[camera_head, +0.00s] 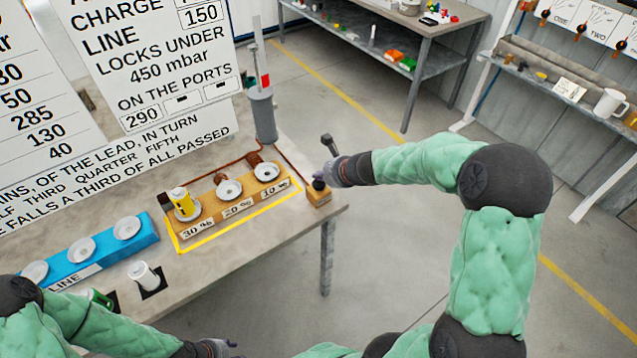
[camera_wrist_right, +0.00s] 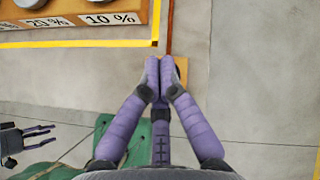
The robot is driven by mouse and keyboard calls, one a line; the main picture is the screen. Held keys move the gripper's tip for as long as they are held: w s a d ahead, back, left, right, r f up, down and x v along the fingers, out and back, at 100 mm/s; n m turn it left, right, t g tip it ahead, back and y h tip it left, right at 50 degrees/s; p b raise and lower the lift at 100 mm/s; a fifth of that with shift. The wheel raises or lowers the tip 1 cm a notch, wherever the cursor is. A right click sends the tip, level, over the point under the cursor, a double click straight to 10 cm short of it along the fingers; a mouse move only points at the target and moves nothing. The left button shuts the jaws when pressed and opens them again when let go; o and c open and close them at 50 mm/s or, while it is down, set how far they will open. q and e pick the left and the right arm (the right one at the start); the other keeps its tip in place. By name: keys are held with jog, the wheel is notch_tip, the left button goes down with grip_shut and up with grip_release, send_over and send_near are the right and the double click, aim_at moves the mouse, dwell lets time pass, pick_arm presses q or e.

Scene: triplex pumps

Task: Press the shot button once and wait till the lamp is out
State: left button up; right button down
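The shot button looks to be the black knob (camera_head: 319,184) on a small wooden block (camera_head: 319,198) at the table's right corner. My right gripper (camera_head: 326,174) is at this knob from above. In the right wrist view its fingertips (camera_wrist_right: 160,68) are together and empty, over the block (camera_wrist_right: 182,68), and hide the knob. I cannot tell if it is touched or pressed. I cannot make out a lit lamp. My left gripper (camera_head: 220,346) is low in the head view; it shows with fingers apart in the wrist view (camera_wrist_right: 40,132).
A wooden stand (camera_head: 245,207) marked 30, 20 and 10 % holds a yellow weight (camera_head: 182,202). A grey cylinder (camera_head: 263,115) stands behind it. A blue stand (camera_head: 108,250) and a white pot (camera_head: 144,276) are at left. Floor right of the table is clear.

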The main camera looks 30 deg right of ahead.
aim_at(321, 185)
jog(key=shift+f, duration=0.1)
jog(key=shift+f+b, duration=0.3)
jog(key=shift+b, duration=0.15)
jog(key=shift+f+b, duration=0.7)
jog(key=shift+f, duration=0.05)
dwell(1.0)
jog(key=shift+r, duration=0.1)
jog(key=shift+r+p, duration=1.05)
notch_tip(321, 185, up, 5)
jog(key=p, duration=0.4)
jog(key=shift+p, duration=0.4)
